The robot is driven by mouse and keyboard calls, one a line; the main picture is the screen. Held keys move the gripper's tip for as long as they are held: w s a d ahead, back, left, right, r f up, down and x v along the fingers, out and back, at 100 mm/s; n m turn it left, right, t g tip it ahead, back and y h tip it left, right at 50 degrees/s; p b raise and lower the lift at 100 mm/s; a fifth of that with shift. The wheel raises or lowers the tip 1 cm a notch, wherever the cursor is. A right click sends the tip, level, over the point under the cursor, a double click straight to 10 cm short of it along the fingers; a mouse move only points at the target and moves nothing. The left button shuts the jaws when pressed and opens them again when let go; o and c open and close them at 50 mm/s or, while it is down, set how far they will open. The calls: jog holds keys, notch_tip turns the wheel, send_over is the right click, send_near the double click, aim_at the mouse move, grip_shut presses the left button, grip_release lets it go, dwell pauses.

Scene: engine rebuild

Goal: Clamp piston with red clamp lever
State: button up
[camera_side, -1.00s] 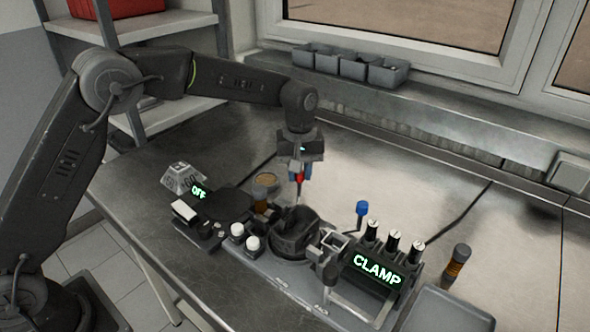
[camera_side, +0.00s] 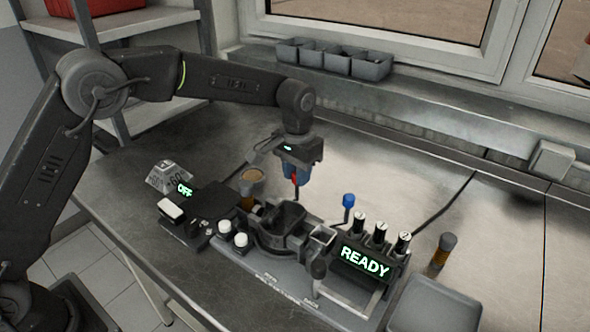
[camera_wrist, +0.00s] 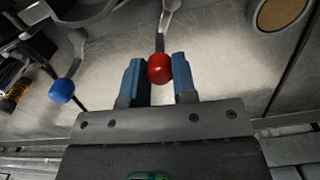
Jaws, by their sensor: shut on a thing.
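The red clamp lever (camera_side: 295,179) stands behind the dark round piston fixture (camera_side: 284,216) in the side view. Its red ball knob (camera_wrist: 160,69) sits between my gripper's two blue fingers in the wrist view, with the metal rod running up from it. My gripper (camera_side: 297,172) points down and is shut on the knob. The piston cannot be made out clearly inside the fixture.
A blue-knobbed lever (camera_side: 348,201) stands right of the red one, and also shows in the wrist view (camera_wrist: 62,91). A grey tray (camera_side: 435,304) lies at the right front. An OFF display (camera_side: 184,189) is at left. The bench behind is clear.

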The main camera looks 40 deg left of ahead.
jog(key=shift+s+d+m, duration=0.15)
jog(key=shift+d+m, duration=0.05)
jog(key=shift+m, duration=0.4)
jog(key=o, duration=0.9)
jog(key=shift+o, duration=0.2)
notch_tip(320, 180, up, 14)
jog(key=shift+f, duration=0.1)
